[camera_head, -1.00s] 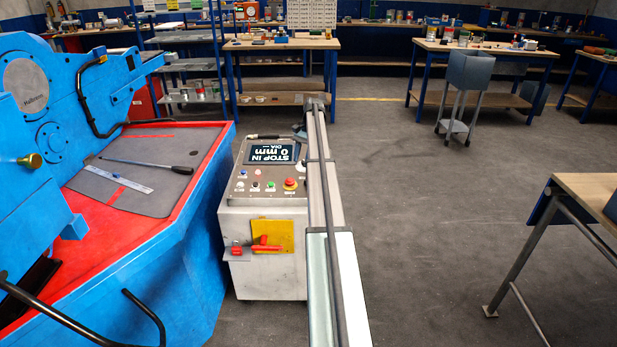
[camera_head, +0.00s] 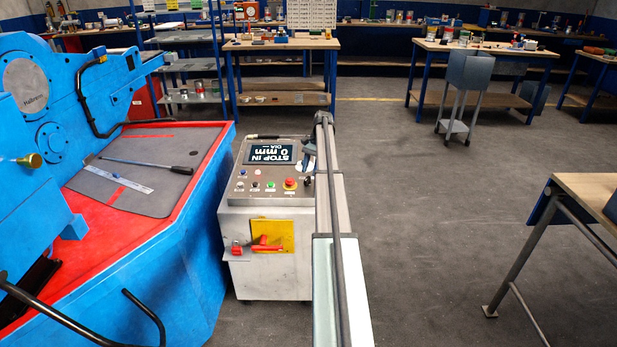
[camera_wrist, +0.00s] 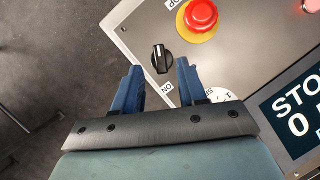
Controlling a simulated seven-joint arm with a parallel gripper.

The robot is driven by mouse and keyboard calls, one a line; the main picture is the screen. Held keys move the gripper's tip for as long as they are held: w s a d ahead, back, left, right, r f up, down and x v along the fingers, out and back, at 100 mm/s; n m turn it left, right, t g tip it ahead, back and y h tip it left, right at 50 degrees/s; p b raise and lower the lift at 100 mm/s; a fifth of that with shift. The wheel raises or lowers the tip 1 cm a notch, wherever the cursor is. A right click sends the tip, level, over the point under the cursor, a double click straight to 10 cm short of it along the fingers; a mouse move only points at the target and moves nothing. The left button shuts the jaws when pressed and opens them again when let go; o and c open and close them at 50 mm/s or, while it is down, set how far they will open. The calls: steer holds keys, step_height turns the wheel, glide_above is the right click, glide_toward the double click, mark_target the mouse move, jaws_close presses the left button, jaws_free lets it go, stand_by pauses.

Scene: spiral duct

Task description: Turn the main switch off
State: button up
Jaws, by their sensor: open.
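The grey control box (camera_head: 262,270) stands beside the blue machine. Its sloped panel carries a black rotary knob (camera_wrist: 160,58) with an "ON" label (camera_wrist: 167,88) next to it and a red emergency button (camera_wrist: 201,14) on a yellow ring. My gripper (camera_wrist: 158,66) is open, its blue fingers on either side of the knob's near edge; I cannot tell whether they touch it. In the head view my gripper (camera_head: 309,150) is over the panel's right edge. A red handle (camera_head: 266,246) on a yellow plate (camera_head: 285,230) is on the box's front.
Several small buttons are beside the emergency button. The blue machine (camera_head: 200,270) with its red bed is close on the left. A table (camera_head: 590,190) stands at the right, with free floor between.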

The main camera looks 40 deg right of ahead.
mark_target(308, 178)
steer(key=shift+x, duration=1.75)
steer(key=c, duration=0.7)
